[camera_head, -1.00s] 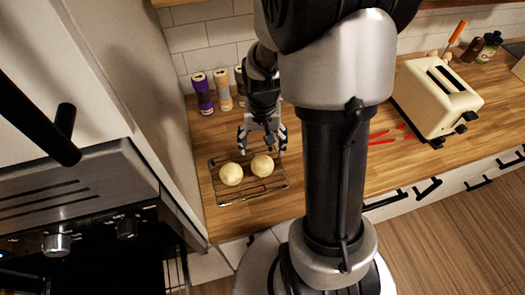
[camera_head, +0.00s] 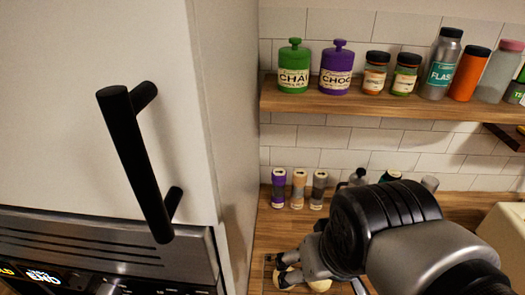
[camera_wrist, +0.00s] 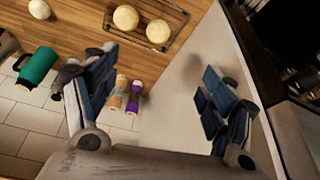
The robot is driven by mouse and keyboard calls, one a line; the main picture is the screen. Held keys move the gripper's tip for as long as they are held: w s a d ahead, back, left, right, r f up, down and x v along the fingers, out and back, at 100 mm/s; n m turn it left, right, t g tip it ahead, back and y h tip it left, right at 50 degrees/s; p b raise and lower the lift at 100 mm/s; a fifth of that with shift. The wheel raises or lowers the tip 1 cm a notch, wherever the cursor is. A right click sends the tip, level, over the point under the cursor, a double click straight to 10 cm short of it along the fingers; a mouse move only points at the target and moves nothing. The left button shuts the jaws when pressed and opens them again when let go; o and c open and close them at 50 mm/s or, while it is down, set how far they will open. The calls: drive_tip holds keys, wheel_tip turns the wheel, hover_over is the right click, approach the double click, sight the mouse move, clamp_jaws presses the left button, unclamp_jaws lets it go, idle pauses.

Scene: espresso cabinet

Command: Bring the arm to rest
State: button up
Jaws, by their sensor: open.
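My gripper (camera_wrist: 160,62) is open and empty in the wrist view, its two fingers well apart. Two pale round buns (camera_wrist: 126,17) (camera_wrist: 158,31) rest on a wire rack (camera_wrist: 183,14) beyond the fingers. In the head view my gripper is low in the picture, near the buns (camera_head: 290,277), and partly hides them. My arm's links fill the lower right of that view. I cannot tell the gripper's exact height above the rack.
A white cabinet (camera_head: 200,70) with a black handle (camera_head: 138,165) stands left, above an oven (camera_head: 100,255). Several shakers (camera_head: 298,188) stand at the wall on the wooden counter. A shelf (camera_head: 380,108) with jars and bottles is above. A cream toaster (camera_head: 505,235) is at right.

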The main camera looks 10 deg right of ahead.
drive_tip(key=shift+s+a+r+n, duration=0.15)
drive_tip(key=shift+s+a+n, duration=0.05)
drive_tip(key=shift+s, duration=0.3)
drive_tip(key=shift+s+a+r+n, duration=0.15)
drive_tip(key=shift+s+a+n, duration=0.05)
drive_tip(key=shift+s, duration=0.3)
